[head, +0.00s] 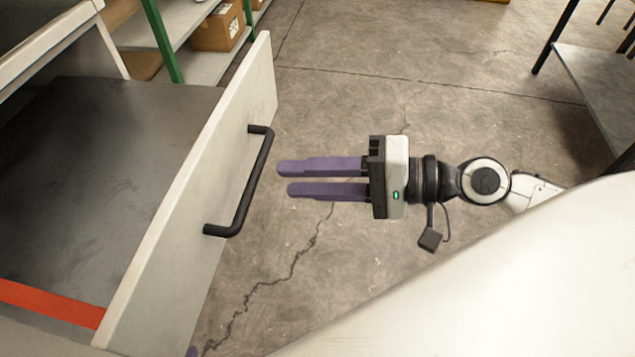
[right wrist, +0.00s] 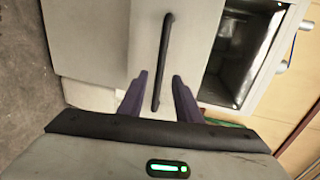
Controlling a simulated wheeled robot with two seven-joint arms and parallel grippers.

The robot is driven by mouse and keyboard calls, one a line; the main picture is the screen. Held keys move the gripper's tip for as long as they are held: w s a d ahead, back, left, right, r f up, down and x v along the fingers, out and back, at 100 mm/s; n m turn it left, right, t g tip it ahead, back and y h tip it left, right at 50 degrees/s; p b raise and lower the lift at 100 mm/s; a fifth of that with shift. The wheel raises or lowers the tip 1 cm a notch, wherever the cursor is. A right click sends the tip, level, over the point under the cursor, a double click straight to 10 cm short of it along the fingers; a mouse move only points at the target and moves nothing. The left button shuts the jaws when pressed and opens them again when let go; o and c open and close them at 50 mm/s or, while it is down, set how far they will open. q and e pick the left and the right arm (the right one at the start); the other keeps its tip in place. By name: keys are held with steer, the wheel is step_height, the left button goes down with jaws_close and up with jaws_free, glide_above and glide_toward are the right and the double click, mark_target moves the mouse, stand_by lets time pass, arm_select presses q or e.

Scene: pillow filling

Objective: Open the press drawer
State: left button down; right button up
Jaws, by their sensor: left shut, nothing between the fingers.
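The drawer's pale front panel (head: 190,215) stands at the left of the head view. Its dark, flat interior (head: 90,160) shows behind the panel, so the drawer stands at least partly open. A black bar handle (head: 250,185) is on the panel's outer face. My right gripper (head: 282,180) is to the right of the handle, its purple fingers apart and pointing at it with a small gap. In the right wrist view the handle (right wrist: 165,55) appears between the fingertips. Only a purple tip of my left gripper (head: 191,352) shows at the bottom edge; the rest is hidden.
A red strip (head: 50,302) crosses the drawer's near side. Shelves with a cardboard box (head: 218,28) and a green post (head: 163,40) stand behind. A grey table (head: 595,85) is at the far right. The concrete floor between is clear. A large pale surface (head: 500,270) fills the lower right.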

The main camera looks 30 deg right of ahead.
arm_select(q)
steer(key=shift+s+f+b, duration=0.15)
steer(key=shift+f+b, duration=0.15)
steer(key=shift+f, duration=0.1)
arm_select(e)
steer(key=shift+v, duration=1.1)
arm_select(q)
steer(key=shift+s, duration=0.1)
